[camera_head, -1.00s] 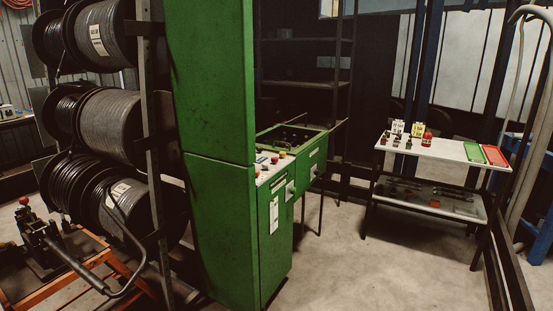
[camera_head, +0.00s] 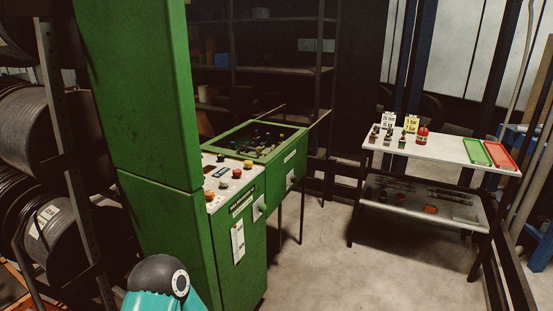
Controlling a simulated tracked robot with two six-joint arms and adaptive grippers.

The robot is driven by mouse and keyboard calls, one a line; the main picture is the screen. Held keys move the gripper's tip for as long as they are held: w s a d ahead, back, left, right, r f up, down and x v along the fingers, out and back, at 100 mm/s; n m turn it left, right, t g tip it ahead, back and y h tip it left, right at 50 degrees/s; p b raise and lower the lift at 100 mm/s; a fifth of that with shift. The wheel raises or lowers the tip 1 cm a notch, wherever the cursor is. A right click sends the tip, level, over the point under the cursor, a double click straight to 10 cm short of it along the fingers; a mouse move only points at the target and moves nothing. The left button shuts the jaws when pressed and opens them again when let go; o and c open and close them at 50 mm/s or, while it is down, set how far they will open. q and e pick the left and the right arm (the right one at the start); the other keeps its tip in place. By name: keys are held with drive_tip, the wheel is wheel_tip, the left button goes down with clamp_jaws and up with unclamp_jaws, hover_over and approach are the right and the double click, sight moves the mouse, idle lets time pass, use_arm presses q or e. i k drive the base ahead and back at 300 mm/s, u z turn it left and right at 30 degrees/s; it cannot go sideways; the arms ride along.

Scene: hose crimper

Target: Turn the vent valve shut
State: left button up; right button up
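I cannot make out a vent valve for certain in the head view. The green machine cabinet (camera_head: 150,120) stands at centre left. Its sloped control panel (camera_head: 226,180) carries several red, yellow and dark knobs or buttons. Neither gripper is in view. A teal and black part of my own arm shows at the bottom edge, left of centre.
A white table (camera_head: 440,154) on the right holds small fittings, cards, a red object (camera_head: 422,136), a green tray (camera_head: 476,151) and a red tray (camera_head: 497,154). Hose reels (camera_head: 30,130) stand at the far left. The floor (camera_head: 320,262) between cabinet and table is clear.

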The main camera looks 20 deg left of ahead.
sight(237, 172)
drive_tip(key=u, duration=0.25)
drive_tip(key=i, duration=1.1)
drive_tip(key=u, duration=0.8)
drive_tip(key=i, duration=0.4)
drive_tip(key=u, duration=0.35)
drive_tip(key=k, duration=0.8)
drive_tip(key=u, duration=0.2)
drive_tip(key=i, duration=0.85)
drive_tip(key=z, duration=0.05)
